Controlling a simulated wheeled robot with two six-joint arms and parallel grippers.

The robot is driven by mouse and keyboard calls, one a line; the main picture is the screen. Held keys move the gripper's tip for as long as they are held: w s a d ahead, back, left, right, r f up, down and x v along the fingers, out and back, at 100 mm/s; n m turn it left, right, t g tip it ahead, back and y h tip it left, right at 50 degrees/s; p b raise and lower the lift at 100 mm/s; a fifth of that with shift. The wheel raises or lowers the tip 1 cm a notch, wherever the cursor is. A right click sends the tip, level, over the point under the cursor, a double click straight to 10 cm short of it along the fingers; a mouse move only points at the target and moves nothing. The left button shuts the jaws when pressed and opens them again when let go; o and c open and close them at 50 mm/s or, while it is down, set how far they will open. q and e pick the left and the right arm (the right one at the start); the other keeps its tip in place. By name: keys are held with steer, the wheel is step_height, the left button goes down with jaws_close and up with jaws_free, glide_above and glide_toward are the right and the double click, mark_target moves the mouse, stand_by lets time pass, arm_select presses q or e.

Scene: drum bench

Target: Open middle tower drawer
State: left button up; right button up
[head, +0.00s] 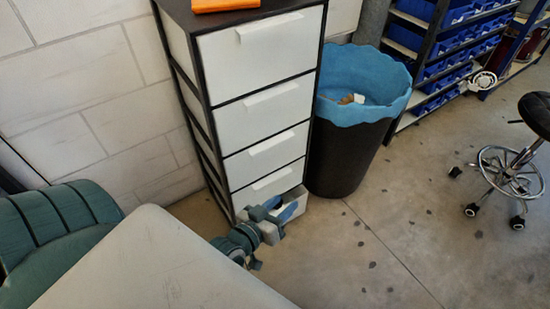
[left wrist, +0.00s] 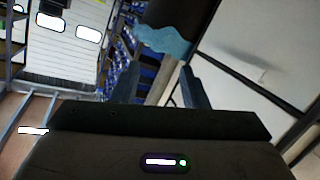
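A tall drawer tower (head: 205,80) with a black frame and white drawer fronts stands against the wall in the head view. Its top, second, third (head: 266,154) and fourth drawers look shut, each with a pale handle strip. At the foot, a low drawer (head: 298,204) sticks out of the frame. My left gripper (head: 279,211) is at that low drawer, overlapping it in the picture; contact cannot be told. In the left wrist view its two fingers (left wrist: 160,84) are apart with nothing seen between them. My right gripper is not in view.
A black bin (head: 345,155) with a blue liner (head: 365,72) stands close to the tower's right side. An orange object (head: 222,4) lies on the tower top. Blue-bin shelving (head: 455,50) and a wheeled stool (head: 510,170) are at the right. The floor in front is clear.

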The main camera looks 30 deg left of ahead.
arm_select(q)
steer(key=w+r+n+t+y, duration=0.1)
steer(key=w+r+n+t, duration=0.1)
steer(key=w+n, duration=0.15)
steer(key=n+g+y, duration=0.5)
steer(key=n+y, duration=0.8)
steer(key=n, duration=0.8)
glide_toward(274, 148)
steer(key=b+x, duration=0.1)
steer(key=x, duration=0.7)
steer(key=shift+f+b, duration=0.1)
steer(key=shift+b, duration=0.3)
steer(key=shift+w+a, duration=0.2)
steer(key=shift+w, duration=0.1)
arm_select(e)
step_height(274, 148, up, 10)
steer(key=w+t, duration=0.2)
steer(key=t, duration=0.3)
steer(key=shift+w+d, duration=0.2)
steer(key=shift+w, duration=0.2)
